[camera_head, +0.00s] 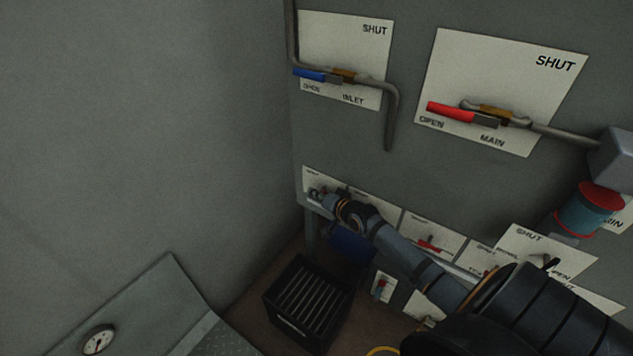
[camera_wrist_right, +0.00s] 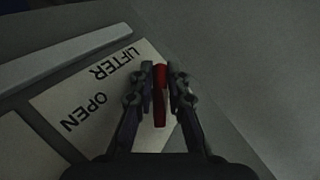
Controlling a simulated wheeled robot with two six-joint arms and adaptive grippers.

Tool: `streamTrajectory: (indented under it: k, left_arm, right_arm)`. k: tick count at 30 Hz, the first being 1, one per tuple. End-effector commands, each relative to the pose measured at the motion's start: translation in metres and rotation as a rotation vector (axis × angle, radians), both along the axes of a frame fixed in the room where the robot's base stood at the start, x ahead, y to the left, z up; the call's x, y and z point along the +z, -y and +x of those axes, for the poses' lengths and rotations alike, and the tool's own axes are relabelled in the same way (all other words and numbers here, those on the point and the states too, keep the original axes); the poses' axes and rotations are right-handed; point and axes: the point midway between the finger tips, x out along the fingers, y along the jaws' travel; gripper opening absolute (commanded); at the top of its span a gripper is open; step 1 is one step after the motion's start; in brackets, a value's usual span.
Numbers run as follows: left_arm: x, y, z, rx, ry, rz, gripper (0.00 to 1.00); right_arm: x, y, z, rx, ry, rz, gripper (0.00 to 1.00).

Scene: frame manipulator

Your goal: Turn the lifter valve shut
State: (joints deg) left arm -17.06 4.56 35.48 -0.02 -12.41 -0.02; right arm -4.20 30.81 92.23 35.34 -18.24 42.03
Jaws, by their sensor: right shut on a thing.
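The lifter valve's red handle (camera_wrist_right: 160,108) shows in the right wrist view, in front of a pale placard (camera_wrist_right: 75,98) lettered LIFTER and OPEN. My right gripper (camera_wrist_right: 161,78) is shut on this handle, one finger on each side. In the head view my right arm reaches in from the lower right, and the right gripper (camera_head: 327,200) is at the small placard (camera_head: 313,180) at the left end of the lower row. There the gripper hides most of the handle. The SHUT mark of this valve is not readable. My left gripper is not in view.
Above are the inlet valve's blue handle (camera_head: 309,75) and the main valve's red handle (camera_head: 450,112), with a bent pipe (camera_head: 391,115). Another red lever (camera_head: 430,245) sits along the lower row. A black crate (camera_head: 308,305) stands on the floor below. A plain wall fills the left.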

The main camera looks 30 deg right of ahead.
Motion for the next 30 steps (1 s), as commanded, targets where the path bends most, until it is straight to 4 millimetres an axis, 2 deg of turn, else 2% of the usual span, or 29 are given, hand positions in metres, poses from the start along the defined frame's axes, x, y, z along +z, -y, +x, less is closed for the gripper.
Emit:
streamTrajectory:
  k: [1, 3, 9, 15, 21, 30]
  left_arm:
    - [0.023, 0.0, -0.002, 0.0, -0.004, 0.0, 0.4]
    - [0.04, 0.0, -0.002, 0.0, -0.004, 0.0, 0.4]
    - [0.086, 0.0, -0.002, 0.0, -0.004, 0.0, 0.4]
    - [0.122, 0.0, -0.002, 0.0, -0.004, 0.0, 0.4]
    - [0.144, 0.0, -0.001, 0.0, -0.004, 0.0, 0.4]
    - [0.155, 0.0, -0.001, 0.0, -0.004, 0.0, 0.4]
  right_arm:
    - [0.012, 0.0, 0.0, -0.002, -0.039, -0.011, 0.0]
    - [0.013, 0.0, 0.0, -0.002, -0.097, -0.035, 0.0]
    - [0.012, -0.001, 0.0, -0.001, -0.27, -0.107, 0.0]
    - [0.009, -0.001, -0.001, 0.0, -0.447, -0.18, 0.0]
    - [0.004, 0.0, -0.002, 0.001, -0.609, -0.248, 0.0]
    - [-0.001, 0.001, -0.003, 0.0, -0.795, -0.328, 0.0]
